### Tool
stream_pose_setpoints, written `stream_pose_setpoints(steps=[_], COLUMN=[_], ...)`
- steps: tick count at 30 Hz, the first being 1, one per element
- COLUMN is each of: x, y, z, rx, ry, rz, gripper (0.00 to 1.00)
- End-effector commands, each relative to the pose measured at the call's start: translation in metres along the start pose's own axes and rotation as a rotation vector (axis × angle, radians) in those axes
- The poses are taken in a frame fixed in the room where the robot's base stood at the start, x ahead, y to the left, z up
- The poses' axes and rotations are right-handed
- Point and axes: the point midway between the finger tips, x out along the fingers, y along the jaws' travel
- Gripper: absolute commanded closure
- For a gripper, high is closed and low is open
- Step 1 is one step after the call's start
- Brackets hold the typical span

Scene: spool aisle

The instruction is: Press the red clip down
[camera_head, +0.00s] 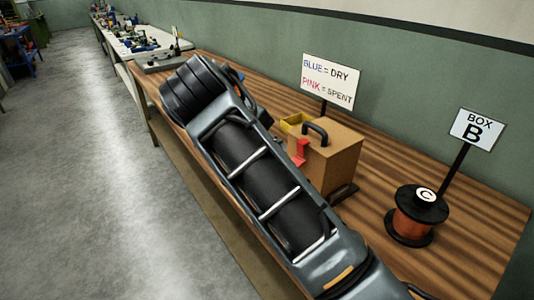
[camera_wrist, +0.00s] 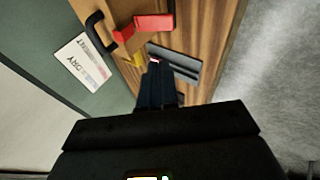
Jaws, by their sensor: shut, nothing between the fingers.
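The red clip (camera_head: 300,152) is on the upper edge of a brown box (camera_head: 338,157), on the side facing my arm. In the wrist view the red clip (camera_wrist: 153,22) is near the top, with a second red part beside it. The box has a black handle (camera_head: 315,130) on its lid, which also shows in the wrist view (camera_wrist: 97,30). My gripper (camera_wrist: 155,66) is shut and empty, its fingertips below the clip in the wrist picture and apparently apart from it. In the head view my arm hides the gripper.
A BLUE=DRY, PINK=SPENT sign (camera_head: 330,80) is at the wall. An orange spool (camera_head: 414,218) and a BOX B sign (camera_head: 478,129) stand to the right. A grey plate (camera_wrist: 175,65) lies near my fingertips.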

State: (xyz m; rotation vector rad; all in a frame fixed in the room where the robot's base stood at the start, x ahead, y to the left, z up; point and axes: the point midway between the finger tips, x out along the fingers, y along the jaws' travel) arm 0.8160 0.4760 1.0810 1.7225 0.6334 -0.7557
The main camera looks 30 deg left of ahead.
Motion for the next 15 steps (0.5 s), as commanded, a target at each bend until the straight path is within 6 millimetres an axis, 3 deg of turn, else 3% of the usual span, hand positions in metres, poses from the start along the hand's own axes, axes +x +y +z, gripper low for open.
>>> stream_pose_setpoints(steps=[6,15], x=[-0.016,-0.018], y=[-0.001,-0.001], z=[0.0,0.0], rx=[0.001,0.0], ry=[0.001,0.0], rz=[0.0,0.0], gripper=[1.0,1.0])
